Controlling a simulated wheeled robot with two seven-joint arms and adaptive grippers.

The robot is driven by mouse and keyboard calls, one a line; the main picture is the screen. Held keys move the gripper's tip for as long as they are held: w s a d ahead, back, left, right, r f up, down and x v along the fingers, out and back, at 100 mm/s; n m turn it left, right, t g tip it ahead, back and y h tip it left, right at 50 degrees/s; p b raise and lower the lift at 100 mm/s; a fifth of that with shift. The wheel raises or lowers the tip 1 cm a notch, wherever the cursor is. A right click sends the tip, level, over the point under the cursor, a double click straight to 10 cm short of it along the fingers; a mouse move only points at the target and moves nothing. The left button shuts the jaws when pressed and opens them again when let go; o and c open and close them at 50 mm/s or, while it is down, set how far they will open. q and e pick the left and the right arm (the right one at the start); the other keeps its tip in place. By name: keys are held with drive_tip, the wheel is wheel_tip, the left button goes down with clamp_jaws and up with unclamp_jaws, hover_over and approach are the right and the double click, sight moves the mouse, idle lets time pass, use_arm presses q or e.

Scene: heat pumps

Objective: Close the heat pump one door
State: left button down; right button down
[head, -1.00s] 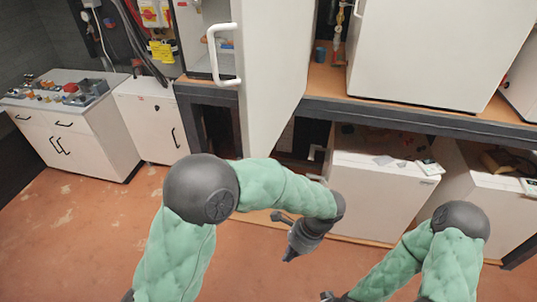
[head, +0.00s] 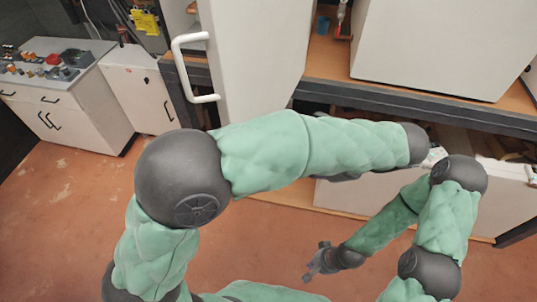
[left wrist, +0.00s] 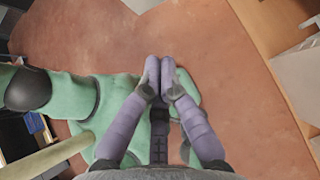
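The heat pump one door (head: 250,60) is white and stands open, swung out toward me at the upper middle of the head view. Its white bar handle (head: 190,68) is on the left side of the door. My left arm crosses in front below the door; its gripper is hidden in the head view. In the left wrist view my left gripper (left wrist: 160,68) has its purple fingertips together, with nothing seen between them, over the floor. My right gripper (head: 318,262) is low in the middle of the head view, above the floor and away from the door; its fingers are too small to judge.
A large white unit (head: 440,50) stands on the wooden shelf with a dark edge (head: 400,97) at right. White cabinets (head: 140,90) with small parts on top are at left. The orange floor (head: 60,220) is clear at lower left.

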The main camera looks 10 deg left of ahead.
use_arm(q)
drive_tip(key=a+r+x, duration=0.2)
drive_tip(key=x, duration=1)
drive_tip(key=shift+a+f, duration=0.2)
drive_tip(key=shift+a, duration=0.1)
drive_tip(key=shift+a, duration=0.15)
